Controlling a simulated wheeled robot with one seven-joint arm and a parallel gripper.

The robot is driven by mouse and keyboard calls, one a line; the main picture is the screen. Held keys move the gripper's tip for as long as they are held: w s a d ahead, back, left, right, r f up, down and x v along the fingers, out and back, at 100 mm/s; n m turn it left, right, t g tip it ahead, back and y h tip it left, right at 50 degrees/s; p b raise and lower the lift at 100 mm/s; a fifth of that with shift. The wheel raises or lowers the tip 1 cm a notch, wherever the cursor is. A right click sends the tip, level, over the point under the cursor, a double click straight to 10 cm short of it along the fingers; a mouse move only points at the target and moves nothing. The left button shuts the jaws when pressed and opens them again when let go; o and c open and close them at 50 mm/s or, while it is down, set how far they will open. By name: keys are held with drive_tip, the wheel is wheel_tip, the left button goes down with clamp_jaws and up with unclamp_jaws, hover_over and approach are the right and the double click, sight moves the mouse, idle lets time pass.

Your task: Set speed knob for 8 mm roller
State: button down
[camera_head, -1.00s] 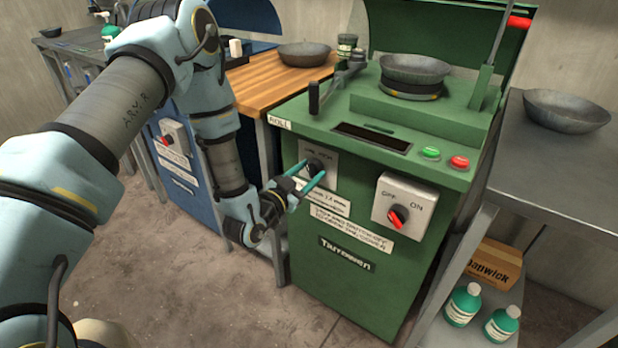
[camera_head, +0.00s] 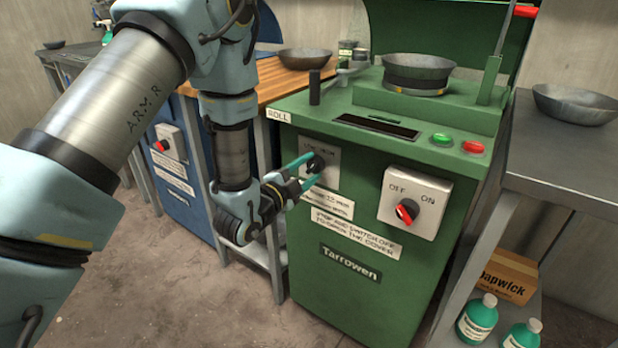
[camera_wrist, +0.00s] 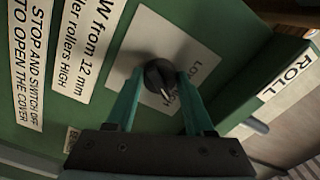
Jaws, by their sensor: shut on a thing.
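The black speed knob (camera_head: 317,164) sits on a pale plate on the front of the green Tarrowen machine (camera_head: 345,300). The plate carries LOW and HIGH lettering, partly covered. My gripper (camera_head: 311,168) has its two teal fingers on either side of the knob, shut on it. The wrist view shows the knob (camera_wrist: 156,72) between the fingertips, with a white pointer mark on its lower right, toward the partly hidden lettering ending in GH. A label (camera_wrist: 88,45) beside it reads in part "from 12 mm" and "rollers HIGH".
A red OFF/ON switch (camera_head: 406,211) on a pale box is right of the knob. Green (camera_head: 441,138) and red (camera_head: 473,147) buttons are on top. A crank handle (camera_head: 315,88) stands above the knob. A bowl (camera_head: 418,67) sits on the machine. A grey table (camera_head: 560,165) is at right.

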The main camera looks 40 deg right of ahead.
drive_tip(key=shift+m+b, duration=0.4)
drive_tip(key=shift+m, duration=0.2)
drive_tip(key=shift+c, duration=1.4)
unclamp_jaws()
drive_tip(key=shift+a, duration=0.1)
drive_tip(key=b+v, duration=0.1)
drive_tip(key=v, duration=0.9)
drive_tip(key=shift+a, duration=0.3)
